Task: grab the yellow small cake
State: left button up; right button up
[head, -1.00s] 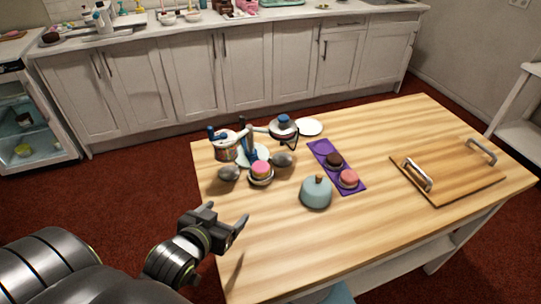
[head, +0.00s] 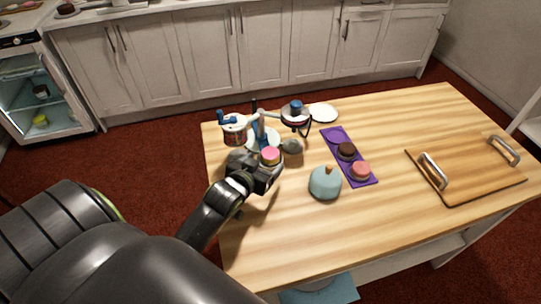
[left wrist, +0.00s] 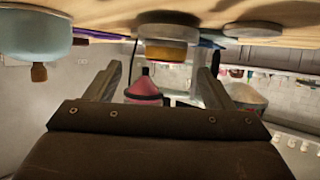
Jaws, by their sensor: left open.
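A small round cake with a pink top (head: 270,154) stands near the table's left side, by the cake turntable. In the left wrist view, which is upside down, a small yellow-sided cake (left wrist: 166,51) shows on a pale base, apparently the same cake. My left gripper (head: 266,168) is open right at the near side of this cake and partly hides it. In the left wrist view my open fingers (left wrist: 158,82) are apart and empty, and the cake is beyond their tips. My right gripper is not in view.
The turntable stand carries a pot (head: 235,131) and a blue-topped dish (head: 294,116) close behind. A blue-grey dome (head: 325,184), a purple mat (head: 361,181) with two small cakes, a white plate (head: 324,112) and a handled wooden board (head: 465,180) lie rightward. The table's front is clear.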

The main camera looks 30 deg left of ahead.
aim_at(268, 157)
pick_arm(q)
jog(key=x, duration=0.2)
jog(key=a+x, duration=0.1)
jog(key=x, duration=0.2)
jog(key=shift+s+p, duration=0.1)
jog(key=shift+p, duration=0.2)
jog(key=shift+w+f, duration=0.15)
jog(key=shift+w, duration=0.1)
jog(key=shift+d, duration=0.1)
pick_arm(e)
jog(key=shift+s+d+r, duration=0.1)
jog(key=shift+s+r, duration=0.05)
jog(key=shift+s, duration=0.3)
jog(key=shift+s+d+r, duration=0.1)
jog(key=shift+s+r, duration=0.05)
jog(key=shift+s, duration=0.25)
pick_arm(q)
jog(key=c, duration=1.2)
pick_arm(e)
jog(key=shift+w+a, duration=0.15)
